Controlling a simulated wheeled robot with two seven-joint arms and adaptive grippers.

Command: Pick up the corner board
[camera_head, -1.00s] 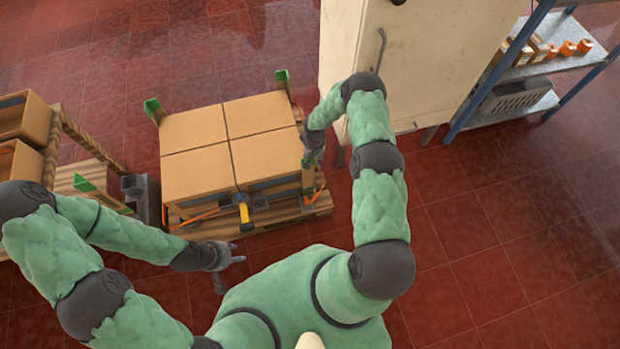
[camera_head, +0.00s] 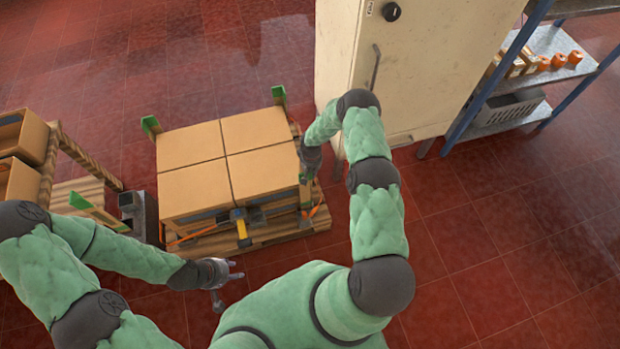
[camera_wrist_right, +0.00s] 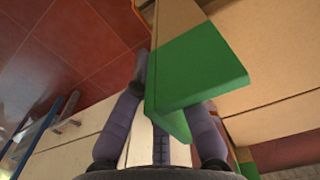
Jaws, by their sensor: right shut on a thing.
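A corner board with a green end (camera_wrist_right: 200,65) stands at the right front corner of the stacked cartons (camera_head: 220,160). My right gripper (camera_head: 311,172) is shut on its green end. In the right wrist view the fingers (camera_wrist_right: 165,115) straddle the green L-shaped piece, with its tan length running on beyond. The board's lower part is mostly hidden in the head view. My left gripper (camera_head: 228,280) is open and empty, low in front of the pallet (camera_head: 265,237).
Other green-ended boards stand at the back left (camera_head: 150,126) and back right (camera_head: 279,95) corners. A yellow-and-black tool (camera_head: 240,226) is on the stack's front. A cream cabinet (camera_head: 415,75) stands close behind right. Floor at right is clear.

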